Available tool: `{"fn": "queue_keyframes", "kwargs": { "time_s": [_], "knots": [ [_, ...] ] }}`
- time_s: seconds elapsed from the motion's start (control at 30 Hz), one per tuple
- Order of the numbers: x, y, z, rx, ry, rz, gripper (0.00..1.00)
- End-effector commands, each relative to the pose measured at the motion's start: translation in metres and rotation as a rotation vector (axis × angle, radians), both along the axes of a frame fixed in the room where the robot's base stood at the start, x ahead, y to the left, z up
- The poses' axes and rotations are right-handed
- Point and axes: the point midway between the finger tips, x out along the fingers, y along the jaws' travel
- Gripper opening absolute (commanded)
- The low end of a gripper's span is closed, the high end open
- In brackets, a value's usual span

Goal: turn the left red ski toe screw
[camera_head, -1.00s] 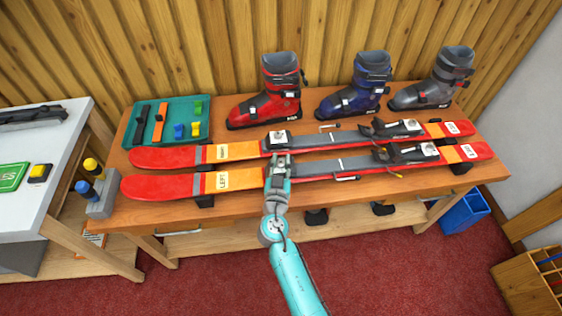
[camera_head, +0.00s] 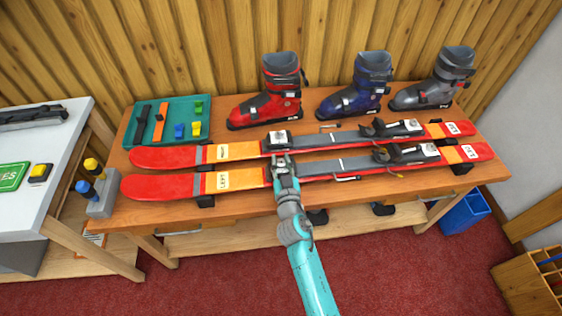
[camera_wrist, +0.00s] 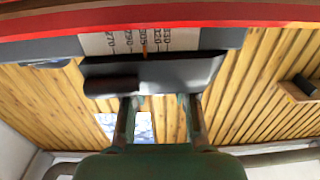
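The left red ski (camera_head: 160,187), with an orange band marked LEFT, lies at the front of the bench. My gripper (camera_head: 280,160) is over its toe piece and hides most of it in the head view. In the wrist view my two fingers (camera_wrist: 158,108) are apart, with nothing seen between them. Their tips are close to a grey and dark binding part (camera_wrist: 165,75), and I cannot tell whether they touch it. A printed scale (camera_wrist: 140,41) and the ski's red edge (camera_wrist: 200,13) show beyond. I cannot make out the toe screw.
The second red ski (camera_head: 165,157) lies just behind. Red (camera_head: 265,105), blue (camera_head: 350,98) and grey (camera_head: 430,92) boots stand at the back. A green tray (camera_head: 142,122) and a holder with yellow and blue-topped tools (camera_head: 101,204) are at left.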

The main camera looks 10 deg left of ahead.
Motion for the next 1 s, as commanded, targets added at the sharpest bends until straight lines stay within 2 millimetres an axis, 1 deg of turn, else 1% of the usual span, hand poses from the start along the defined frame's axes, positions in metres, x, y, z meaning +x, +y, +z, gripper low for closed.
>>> {"fn": "queue_keyframes", "kwargs": {
  "time_s": [0.03,0.1,0.43,0.57,0.67,1.0],
  "knots": [
    [-0.001,0.000,-0.002,-0.001,0.004,0.000,0.38],
    [-0.001,0.000,-0.002,-0.001,0.003,0.000,0.54],
    [-0.001,0.000,-0.001,0.000,0.001,0.000,0.54],
    [-0.010,-0.003,-0.001,-0.001,0.002,0.000,0.54],
    [-0.023,-0.007,-0.002,-0.001,0.003,0.000,0.54],
    [-0.083,-0.026,-0.001,-0.002,0.003,0.000,0.54]
  ]
}}
